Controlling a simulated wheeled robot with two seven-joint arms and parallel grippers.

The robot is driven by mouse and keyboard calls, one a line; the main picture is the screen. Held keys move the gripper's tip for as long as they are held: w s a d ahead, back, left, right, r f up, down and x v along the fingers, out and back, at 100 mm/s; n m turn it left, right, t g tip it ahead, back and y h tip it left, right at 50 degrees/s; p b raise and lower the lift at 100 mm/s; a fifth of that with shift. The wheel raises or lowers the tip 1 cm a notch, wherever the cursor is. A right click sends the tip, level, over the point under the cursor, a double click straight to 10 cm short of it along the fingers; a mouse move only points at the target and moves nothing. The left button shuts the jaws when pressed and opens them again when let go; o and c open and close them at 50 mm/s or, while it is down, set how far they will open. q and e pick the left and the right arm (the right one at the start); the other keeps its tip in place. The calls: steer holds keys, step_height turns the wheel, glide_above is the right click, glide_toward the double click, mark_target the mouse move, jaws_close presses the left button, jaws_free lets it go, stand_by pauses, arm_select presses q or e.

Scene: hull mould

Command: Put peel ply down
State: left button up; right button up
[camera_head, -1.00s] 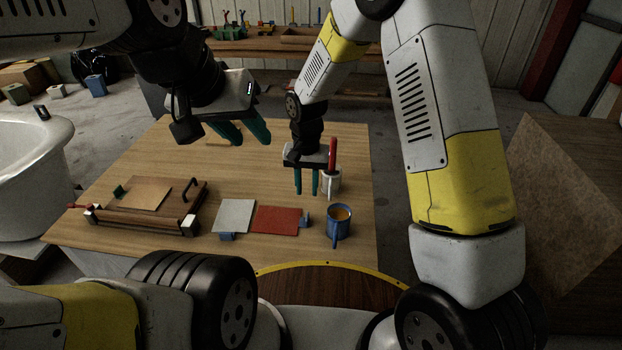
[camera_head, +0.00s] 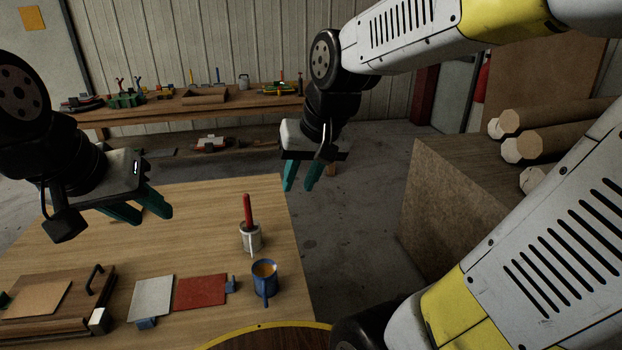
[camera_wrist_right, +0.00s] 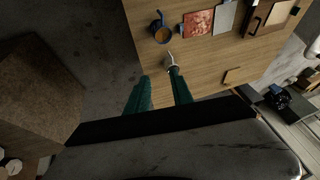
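A red sheet (camera_head: 200,291) and a pale grey-white sheet (camera_head: 152,298) lie side by side on the wooden table (camera_head: 220,210), each with a small blue block at its edge. I cannot tell which is the peel ply. A wooden mould board (camera_head: 80,296) with a tan sheet (camera_head: 36,299) and black handle is at left, cut by the picture edge. My right gripper (camera_head: 302,178) is open and empty, raised at the table's far right side; its fingers are apart in the right wrist view (camera_wrist_right: 161,92).
A blue mug (camera_head: 264,280) and a pot with a red-handled tool (camera_head: 250,238) stand near the table's right edge. A large brown block (camera_head: 465,190) with rolls (camera_head: 560,140) is at right. A workbench (camera_head: 190,108) stands behind. Floor between table and block is clear.

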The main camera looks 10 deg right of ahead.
steer(key=s+d+r+t, duration=0.1)
steer(key=s+d+r, duration=0.1)
steer(key=s, duration=0.4)
steer(key=shift+s+d+t, duration=0.4)
steer(key=shift+d, duration=0.1)
steer(key=shift+a+n, duration=0.1)
steer(key=shift+n, duration=0.2)
stand_by(0.6)
